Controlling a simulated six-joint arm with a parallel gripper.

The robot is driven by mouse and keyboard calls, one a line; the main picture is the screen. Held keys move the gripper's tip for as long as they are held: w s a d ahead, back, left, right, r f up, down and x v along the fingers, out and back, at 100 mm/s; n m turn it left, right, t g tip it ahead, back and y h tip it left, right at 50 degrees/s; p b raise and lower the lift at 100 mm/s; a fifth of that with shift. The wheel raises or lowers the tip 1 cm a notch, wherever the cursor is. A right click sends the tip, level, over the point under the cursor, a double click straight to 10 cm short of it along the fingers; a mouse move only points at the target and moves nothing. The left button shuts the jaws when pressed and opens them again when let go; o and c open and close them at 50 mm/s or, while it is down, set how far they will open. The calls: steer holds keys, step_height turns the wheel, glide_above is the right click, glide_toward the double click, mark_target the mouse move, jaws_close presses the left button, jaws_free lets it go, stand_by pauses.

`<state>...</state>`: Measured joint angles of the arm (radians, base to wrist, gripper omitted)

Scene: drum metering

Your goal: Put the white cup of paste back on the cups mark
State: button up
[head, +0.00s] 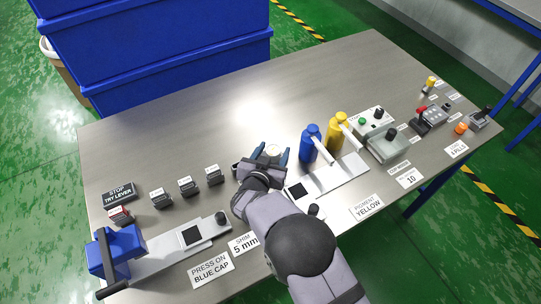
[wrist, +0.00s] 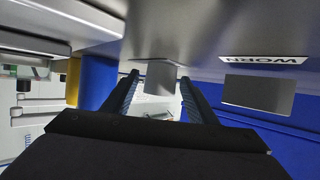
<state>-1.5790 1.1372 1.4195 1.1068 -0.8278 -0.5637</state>
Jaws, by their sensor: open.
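My wrist hides part of the table there. I cannot make out a cups mark.
A blue pump bottle (head: 309,145) and a yellow one (head: 336,132) stand close right of my gripper. Several dark labelled blocks (head: 187,187) are to the left. A blue lever press (head: 122,249) is at the front left. The table's back middle (head: 215,120) is clear.

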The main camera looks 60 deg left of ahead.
steer(key=shift+r, duration=0.15)
steer(key=b+v, duration=0.1)
steer(key=v, duration=1.1)
steer(key=shift+b, duration=0.35)
